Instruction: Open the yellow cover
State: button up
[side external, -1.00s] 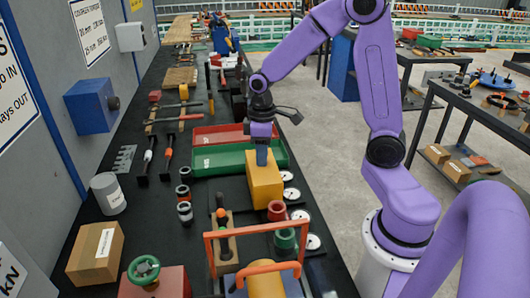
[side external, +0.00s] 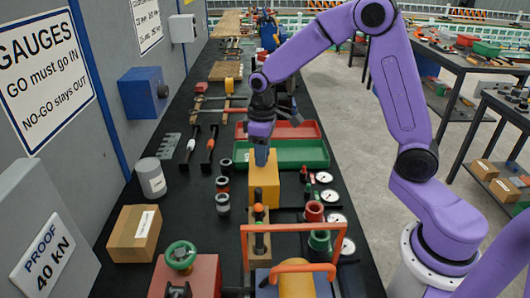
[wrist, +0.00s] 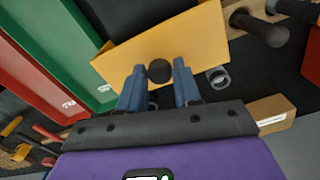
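The yellow cover (side external: 264,186) is a box-like block standing on the black bench in the side view. In the wrist view, the yellow cover (wrist: 205,43) shows a flat face with a round black knob (wrist: 159,71). My gripper (side external: 261,163) points down at the cover's top, at its back-left part. In the wrist view, my gripper (wrist: 159,72) is open, with one blue finger on each side of the knob. Narrow gaps seem to show between fingers and knob; I cannot tell whether either touches. The knob is hidden in the side view.
A green tray (side external: 300,164) and a red tray (side external: 306,134) lie just behind the cover. Dark rings (side external: 223,204) stand to its left. Dial gauges (side external: 331,196) and a red ring (side external: 314,211) are to its right. A wooden rack with handled tools (side external: 260,244) is in front.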

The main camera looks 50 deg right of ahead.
jog(key=shift+o, duration=1.2)
notch_tip(320, 180, up, 17)
jog(key=shift+r, duration=0.2)
jog(key=shift+s, duration=0.1)
jog(key=s+a+f+n, duration=0.2)
jog(key=s+f, duration=0.1)
jog(key=s, duration=0.4)
jog(key=s+a+f+n, duration=0.1)
jog(key=s+a+f, duration=0.2)
jog(key=s, duration=0.5)
jog(key=s+d+f+n, duration=0.1)
jog(key=s+d+f, duration=0.1)
jog(key=s, duration=0.5)
jog(key=s+d+f+n, duration=0.1)
jog(key=s+f+n, duration=0.1)
jog(key=s+f, duration=0.2)
jog(key=s, duration=0.3)
jog(key=shift+s+d+f+n, duration=0.15)
jog(key=shift+d+f+n, duration=0.05)
jog(key=shift+d+n, duration=0.15)
